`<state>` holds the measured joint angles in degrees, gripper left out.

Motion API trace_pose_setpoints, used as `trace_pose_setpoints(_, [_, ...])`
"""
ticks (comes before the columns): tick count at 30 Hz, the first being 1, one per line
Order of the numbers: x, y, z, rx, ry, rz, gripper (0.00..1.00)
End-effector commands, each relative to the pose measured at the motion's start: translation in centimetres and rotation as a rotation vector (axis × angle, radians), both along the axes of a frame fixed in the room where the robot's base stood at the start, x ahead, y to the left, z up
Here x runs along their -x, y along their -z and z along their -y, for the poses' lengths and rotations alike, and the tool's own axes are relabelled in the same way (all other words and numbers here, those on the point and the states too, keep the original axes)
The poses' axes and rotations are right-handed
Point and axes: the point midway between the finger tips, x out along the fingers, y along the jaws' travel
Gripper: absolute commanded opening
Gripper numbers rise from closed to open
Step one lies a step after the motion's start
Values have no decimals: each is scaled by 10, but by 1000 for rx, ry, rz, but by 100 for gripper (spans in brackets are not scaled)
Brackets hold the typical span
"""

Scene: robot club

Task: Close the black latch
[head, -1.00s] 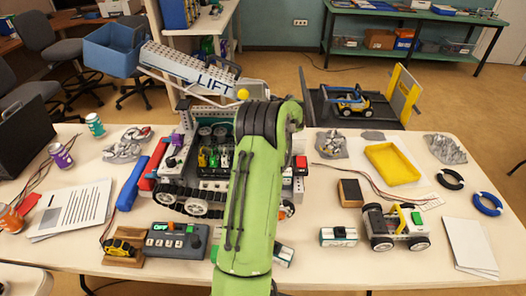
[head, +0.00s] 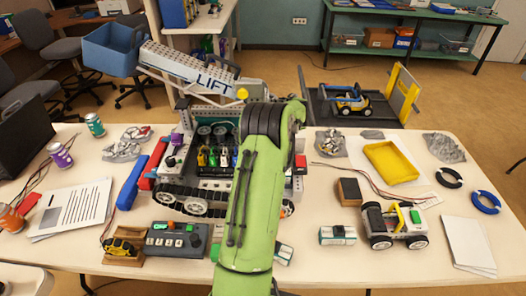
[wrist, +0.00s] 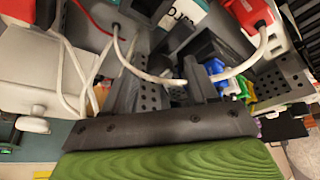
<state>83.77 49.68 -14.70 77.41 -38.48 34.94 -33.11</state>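The tracked lift vehicle (head: 188,200) stands on the table, its grey LIFT boom (head: 195,70) raised toward the upper left. I cannot single out the black latch with certainty; my green arm covers the vehicle's right part in the head view. My gripper is hidden behind the arm there. In the wrist view my gripper (wrist: 158,88) shows two dark fingers spread apart, with a pale cable crossing in front of or behind them. It is close to the vehicle's dark parts, and I see nothing held. Contact cannot be told.
A grey control box (head: 176,240) stands at the front left. A yellow tray (head: 392,164) and a small wheeled car (head: 396,226) are on the right. A blue bin (head: 112,48) hangs at the boom's end. Loose cables run close around the fingers in the wrist view.

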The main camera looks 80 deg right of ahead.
Motion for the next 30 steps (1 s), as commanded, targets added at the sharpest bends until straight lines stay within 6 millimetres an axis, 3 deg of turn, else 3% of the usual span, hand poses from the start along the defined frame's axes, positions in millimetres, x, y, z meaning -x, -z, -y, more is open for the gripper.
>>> trace_pose_setpoints(7, [0, -1, 0, 0, 1, 0, 58])
trace_pose_setpoints(10, [3, -10, -1, 2, 2, 1, 58])
trace_pose_setpoints(24, [44, -125, -26, 3, 3, 1, 58])
trace_pose_setpoints(30, [51, -145, -31, 0, 1, 0, 58])
